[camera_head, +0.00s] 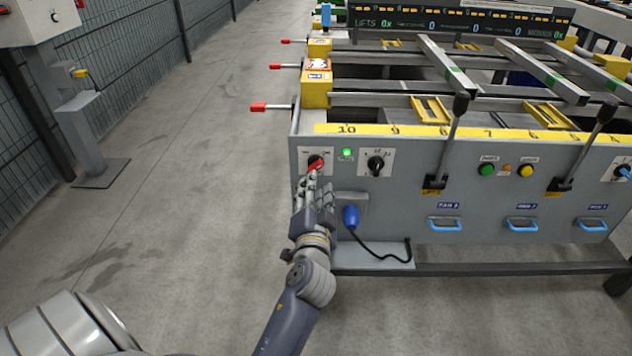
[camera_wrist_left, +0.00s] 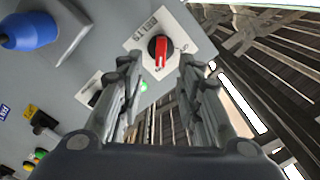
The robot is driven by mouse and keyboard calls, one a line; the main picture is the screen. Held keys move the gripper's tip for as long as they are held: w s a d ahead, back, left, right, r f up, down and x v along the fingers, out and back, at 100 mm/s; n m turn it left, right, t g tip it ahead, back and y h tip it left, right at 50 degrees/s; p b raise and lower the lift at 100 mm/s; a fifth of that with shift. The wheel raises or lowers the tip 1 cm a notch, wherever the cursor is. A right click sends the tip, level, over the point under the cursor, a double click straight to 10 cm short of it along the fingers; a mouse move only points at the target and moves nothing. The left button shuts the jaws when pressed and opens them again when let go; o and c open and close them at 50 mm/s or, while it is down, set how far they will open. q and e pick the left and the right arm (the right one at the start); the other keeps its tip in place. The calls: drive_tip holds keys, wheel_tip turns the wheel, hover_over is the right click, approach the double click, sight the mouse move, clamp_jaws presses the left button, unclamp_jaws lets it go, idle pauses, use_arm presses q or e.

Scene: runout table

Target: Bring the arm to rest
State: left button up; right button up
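My left gripper (camera_head: 314,178) is raised in front of the left end of the grey control panel (camera_head: 335,215). Its fingertips are close to a red-handled rotary switch (camera_head: 315,165) on a white plate. In the left wrist view my left gripper (camera_wrist_left: 158,85) has its two fingers spread apart with nothing between them. The red and black switch (camera_wrist_left: 160,52) shows beyond the gap, and the fingers do not grip it. I cannot tell whether a fingertip touches the plate. My right gripper does not show in either view.
A green lamp (camera_head: 347,153) is lit beside a black rotary switch (camera_head: 376,164). A blue plug (camera_head: 351,216) with a black cable sits below. Levers (camera_head: 448,140) stick up from the panel. Open concrete floor (camera_head: 190,180) lies left; a grey post (camera_head: 88,140) stands there.

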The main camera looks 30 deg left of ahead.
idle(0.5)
